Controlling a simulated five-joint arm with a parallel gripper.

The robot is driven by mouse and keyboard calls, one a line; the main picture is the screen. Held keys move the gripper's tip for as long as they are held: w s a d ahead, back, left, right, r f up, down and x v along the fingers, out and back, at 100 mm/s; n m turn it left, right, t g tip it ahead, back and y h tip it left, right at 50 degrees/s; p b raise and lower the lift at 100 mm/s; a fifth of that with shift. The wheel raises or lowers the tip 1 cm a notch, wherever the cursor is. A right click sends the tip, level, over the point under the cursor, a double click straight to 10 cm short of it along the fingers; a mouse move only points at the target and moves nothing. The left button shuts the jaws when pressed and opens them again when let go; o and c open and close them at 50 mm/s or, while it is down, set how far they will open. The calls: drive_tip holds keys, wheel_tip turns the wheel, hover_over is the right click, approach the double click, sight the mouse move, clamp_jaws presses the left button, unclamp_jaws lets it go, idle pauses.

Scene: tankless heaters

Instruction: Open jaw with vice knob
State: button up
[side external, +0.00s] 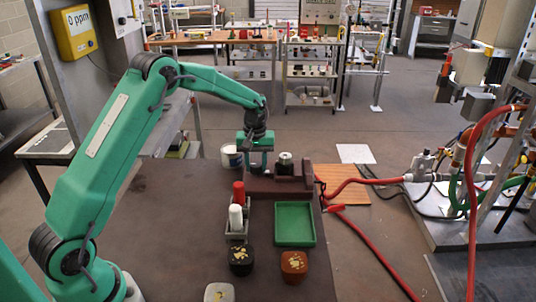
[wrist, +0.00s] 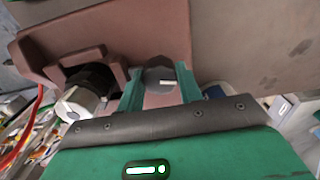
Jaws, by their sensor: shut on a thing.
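The vice (side external: 262,187) is a maroon block at the far right edge of the brown table, and it spans the top of the wrist view (wrist: 120,35). A black and silver fitting (side external: 285,158) sits upright at its jaw; it shows at left in the wrist view (wrist: 85,95). The vice knob (wrist: 159,75), dark and round with a white mark, is between my fingers. My gripper (side external: 259,162) points down at the vice's left end, and in the wrist view (wrist: 160,88) its green fingers are shut on the knob. The knob is hidden in the side view.
A grey holder with red and white bottles (side external: 236,216), a green tray (side external: 295,224), and black (side external: 241,260) and brown (side external: 294,266) containers stand nearer. A white tub (side external: 231,157) is behind my gripper. Red hoses (side external: 365,181) lie right of the table. The table's left is clear.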

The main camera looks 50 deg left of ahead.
drive_tip(key=shift+r+n, duration=0.1)
drive_tip(key=shift+n, duration=0.3)
drive_tip(key=o, duration=1)
drive_tip(key=shift+m, duration=0.6)
